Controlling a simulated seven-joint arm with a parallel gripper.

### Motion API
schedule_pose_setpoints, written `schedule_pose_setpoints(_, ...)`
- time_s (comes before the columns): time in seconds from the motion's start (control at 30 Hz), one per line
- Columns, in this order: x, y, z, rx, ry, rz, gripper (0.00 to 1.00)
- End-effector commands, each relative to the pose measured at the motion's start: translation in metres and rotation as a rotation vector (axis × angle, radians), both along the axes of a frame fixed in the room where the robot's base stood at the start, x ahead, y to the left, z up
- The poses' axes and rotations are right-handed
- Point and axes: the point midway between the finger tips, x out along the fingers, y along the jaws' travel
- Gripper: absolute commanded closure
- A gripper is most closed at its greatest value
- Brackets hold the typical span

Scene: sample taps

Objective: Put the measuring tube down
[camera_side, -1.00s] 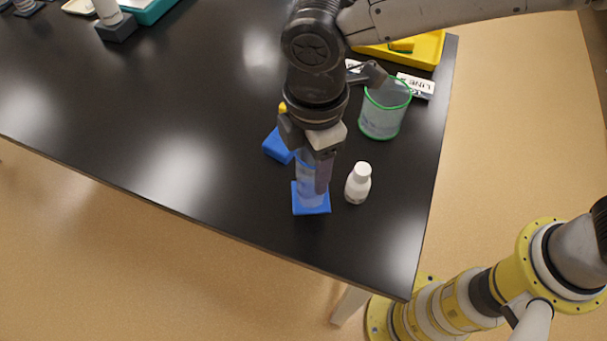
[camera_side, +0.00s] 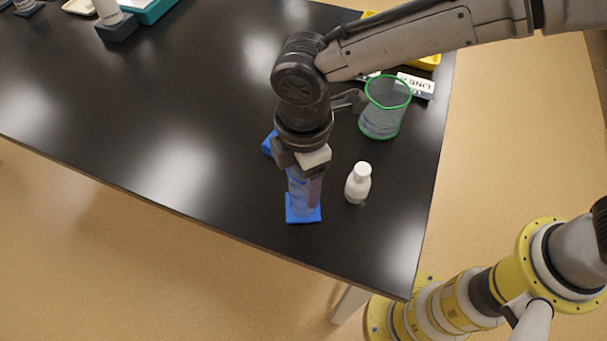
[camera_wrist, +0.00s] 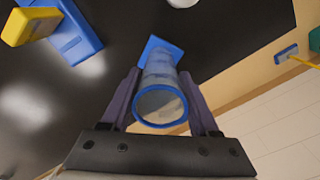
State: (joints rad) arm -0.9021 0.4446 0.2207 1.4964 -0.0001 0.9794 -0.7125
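The measuring tube is a clear blue cylinder (camera_side: 301,196) on a square blue foot, near the table's front edge. In the wrist view its round blue rim (camera_wrist: 160,104) faces the camera and its foot (camera_wrist: 158,46) shows beyond. My gripper (camera_side: 306,180) points down around the tube. In the wrist view its two dark fingers (camera_wrist: 160,88) lie on either side of the tube, shut on it. The tube looks upright. I cannot tell whether its foot touches the table or hangs just above it.
A white bottle (camera_side: 358,183) stands close to the right of the tube. A green-rimmed clear beaker (camera_side: 383,118) and a white label block (camera_side: 416,86) are behind it. A blue piece (camera_side: 268,143), with a yellow part (camera_wrist: 30,26) in the wrist view, lies behind-left.

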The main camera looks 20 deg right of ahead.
Motion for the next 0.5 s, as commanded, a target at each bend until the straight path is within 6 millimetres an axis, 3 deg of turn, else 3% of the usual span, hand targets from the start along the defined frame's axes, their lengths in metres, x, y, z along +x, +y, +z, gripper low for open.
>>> schedule_pose_setpoints(0.03,-0.0001,-0.0001,-0.0001,0.0,0.0,0.0,0.28)
schedule_pose_setpoints(0.1,-0.0001,-0.0001,-0.0001,-0.001,0.0,0.0,0.18)
schedule_pose_setpoints(0.5,0.0003,0.0003,0.0044,0.002,-0.001,0.0,0.18)
